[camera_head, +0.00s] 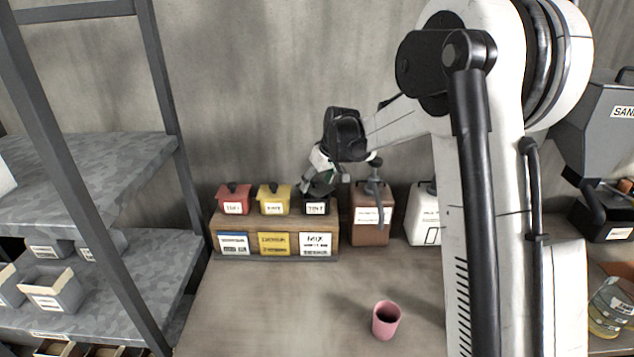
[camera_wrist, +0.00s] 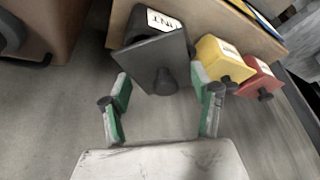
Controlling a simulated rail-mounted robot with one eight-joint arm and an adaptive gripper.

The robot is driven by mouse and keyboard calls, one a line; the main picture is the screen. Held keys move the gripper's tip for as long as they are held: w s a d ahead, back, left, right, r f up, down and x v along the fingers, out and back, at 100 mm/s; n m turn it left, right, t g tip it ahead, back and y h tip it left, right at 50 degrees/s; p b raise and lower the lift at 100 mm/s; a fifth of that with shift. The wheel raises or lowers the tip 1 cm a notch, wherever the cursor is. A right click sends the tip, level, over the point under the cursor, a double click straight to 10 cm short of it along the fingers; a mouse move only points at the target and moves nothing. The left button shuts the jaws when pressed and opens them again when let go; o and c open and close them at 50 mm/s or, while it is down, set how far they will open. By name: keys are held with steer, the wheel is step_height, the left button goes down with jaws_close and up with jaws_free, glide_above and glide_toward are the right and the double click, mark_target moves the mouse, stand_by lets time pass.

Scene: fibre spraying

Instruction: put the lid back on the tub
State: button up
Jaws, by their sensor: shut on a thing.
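The black tub (camera_head: 316,207) with a white label stands on the right of a wooden stand, beside the yellow tub. My gripper (camera_head: 319,184) is directly over it. The dark lid (camera_wrist: 155,62) with a round knob is between my green-padded fingers (camera_wrist: 163,108) in the wrist view and covers most of the tub's top there. My gripper is shut on the lid, though the exact finger contact is hard to see. The lid looks tilted in the wrist view. Whether it touches the tub's rim I cannot tell.
The yellow tub (camera_head: 273,200) and red tub (camera_head: 234,199) stand lidded to the left on the wooden stand (camera_head: 331,225). A brown container (camera_head: 370,226) is close on the right, and a white container (camera_head: 424,222) beyond. A pink cup (camera_head: 386,320) stands in front; the table's front left is clear.

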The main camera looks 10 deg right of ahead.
steer(key=o, duration=1.4)
steer(key=shift+r, duration=0.15)
steer(key=shift+r+p, duration=0.55)
steer(key=shift+p, duration=0.15)
steer(key=b+v, duration=0.2)
steer(key=v, duration=1)
steer(key=s+a+r, duration=0.1)
steer(key=s+r, duration=0.2)
steer(key=s, duration=0.6)
steer(key=s+f+m+t+h, duration=0.1)
steer(key=s+f+m, duration=0.1)
steer(key=s, duration=1.3)
steer(key=s+a+f+m+t+h, duration=0.1)
steer(key=s+f, duration=0.3)
steer(key=s, duration=1)
steer(key=shift+s+a+m+t, duration=0.15)
steer(key=shift+s+m+t, duration=0.25)
steer(key=shift+m, duration=0.1)
